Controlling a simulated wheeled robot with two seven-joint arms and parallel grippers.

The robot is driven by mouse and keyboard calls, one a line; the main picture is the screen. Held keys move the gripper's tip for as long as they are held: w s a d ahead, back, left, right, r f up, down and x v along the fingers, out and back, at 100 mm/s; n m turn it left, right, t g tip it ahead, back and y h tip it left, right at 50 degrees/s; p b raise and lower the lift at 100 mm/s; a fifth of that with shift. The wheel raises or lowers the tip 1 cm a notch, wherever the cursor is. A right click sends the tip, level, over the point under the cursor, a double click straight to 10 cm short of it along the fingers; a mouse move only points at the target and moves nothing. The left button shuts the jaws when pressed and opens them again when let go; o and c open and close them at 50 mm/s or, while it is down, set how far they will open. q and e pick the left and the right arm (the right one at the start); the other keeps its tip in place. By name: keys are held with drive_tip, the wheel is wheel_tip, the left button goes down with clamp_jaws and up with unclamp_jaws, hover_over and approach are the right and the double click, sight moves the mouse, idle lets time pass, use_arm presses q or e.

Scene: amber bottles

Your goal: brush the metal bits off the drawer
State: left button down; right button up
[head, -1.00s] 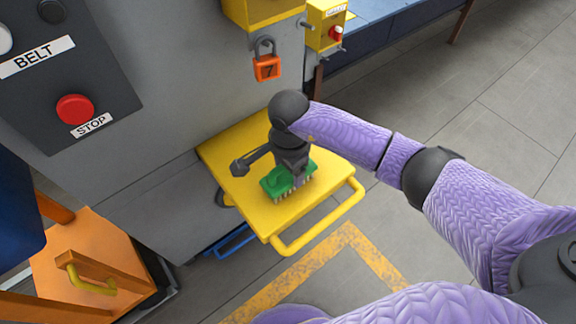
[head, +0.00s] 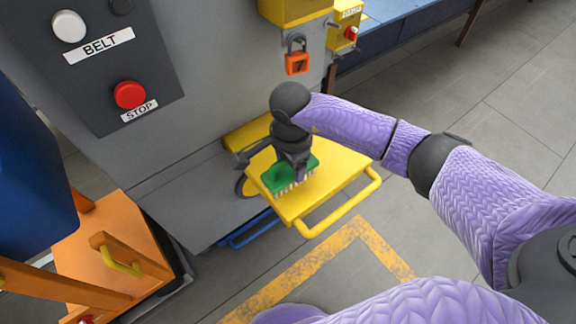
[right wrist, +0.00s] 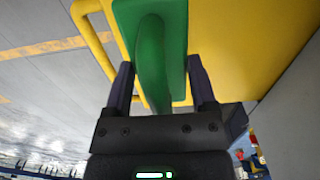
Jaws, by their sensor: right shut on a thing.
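The yellow drawer (head: 335,178) is pulled out from the grey machine, with its yellow bar handle (head: 340,208) toward the front. A green brush (head: 285,172) with pale bristles pointing down is over the left part of the drawer. My right gripper (head: 296,172) is shut on the brush from above. In the right wrist view the green brush grip (right wrist: 152,60) lies between the two dark fingers, with the yellow drawer surface (right wrist: 240,45) behind it. I cannot tell whether the bristles touch the drawer. No metal bits can be made out. My left gripper is not in view.
A panel with a red stop button (head: 130,95) and an orange padlock (head: 297,62) are on the machine. An orange cart (head: 110,245) stands at the left. The floor in front of the drawer is clear, with a worn yellow line (head: 290,275).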

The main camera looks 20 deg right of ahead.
wheel_tip(320, 180, up, 4)
drive_tip(key=p, duration=0.2)
drive_tip(key=shift+r+p, duration=0.15)
drive_tip(key=shift+p, duration=0.2)
drive_tip(key=shift+r, duration=0.3)
